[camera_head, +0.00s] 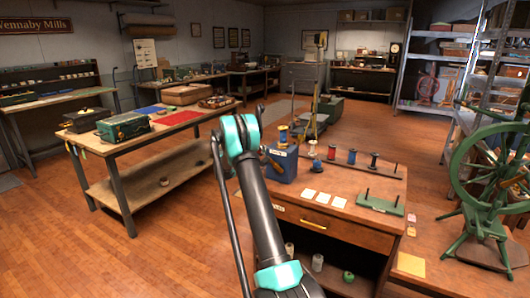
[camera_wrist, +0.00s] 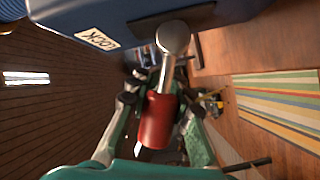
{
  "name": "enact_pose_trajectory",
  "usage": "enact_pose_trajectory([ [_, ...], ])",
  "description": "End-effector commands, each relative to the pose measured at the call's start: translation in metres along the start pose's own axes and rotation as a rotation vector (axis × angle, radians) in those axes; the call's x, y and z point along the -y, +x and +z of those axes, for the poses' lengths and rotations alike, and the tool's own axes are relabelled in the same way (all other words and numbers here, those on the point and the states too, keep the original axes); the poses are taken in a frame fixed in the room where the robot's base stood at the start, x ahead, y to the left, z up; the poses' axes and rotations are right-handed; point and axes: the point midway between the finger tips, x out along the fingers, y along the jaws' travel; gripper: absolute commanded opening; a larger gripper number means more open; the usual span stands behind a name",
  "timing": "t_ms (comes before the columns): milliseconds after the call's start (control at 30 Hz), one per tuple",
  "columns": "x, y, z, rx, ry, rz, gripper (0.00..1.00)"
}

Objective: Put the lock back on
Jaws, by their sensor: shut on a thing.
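A red lock (camera_wrist: 157,120) with a rounded silver metal loop (camera_wrist: 173,40) is in the wrist view. My gripper (camera_wrist: 158,98) is shut on its red body, with a finger on each side. The silver end points at a blue box (camera_wrist: 190,14) that bears a white label reading LOCK (camera_wrist: 97,39). The loop overlaps the box's edge in this view; I cannot tell whether they touch. In the head view the blue box (camera_head: 284,163) stands on the wooden workbench (camera_head: 335,225), and my gripper (camera_head: 268,157) is at its left side. The lock is too small to make out there.
On the bench are several thread spools (camera_head: 332,152), white cards (camera_head: 323,198) and a green stand with pegs (camera_head: 380,205). A green spinning wheel (camera_head: 485,190) is at the right. Another table (camera_head: 150,150) stands at the left, with open floor in front of it.

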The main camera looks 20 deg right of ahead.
Motion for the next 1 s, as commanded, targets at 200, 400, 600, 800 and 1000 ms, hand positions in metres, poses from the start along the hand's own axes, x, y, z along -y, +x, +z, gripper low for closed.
enact_pose_trajectory([
  [200,-0.0011,0.0002,0.0007,0.005,0.026,-0.012,0.00],
  [400,-0.0012,0.0002,0.0006,0.006,0.028,-0.013,0.00],
  [600,-0.0012,0.0003,0.0006,0.006,0.027,-0.013,0.22],
  [800,-0.0012,0.0003,0.0004,0.005,0.027,-0.013,0.43],
  [1000,-0.0012,0.0003,0.0002,0.005,0.027,-0.013,0.43],
])
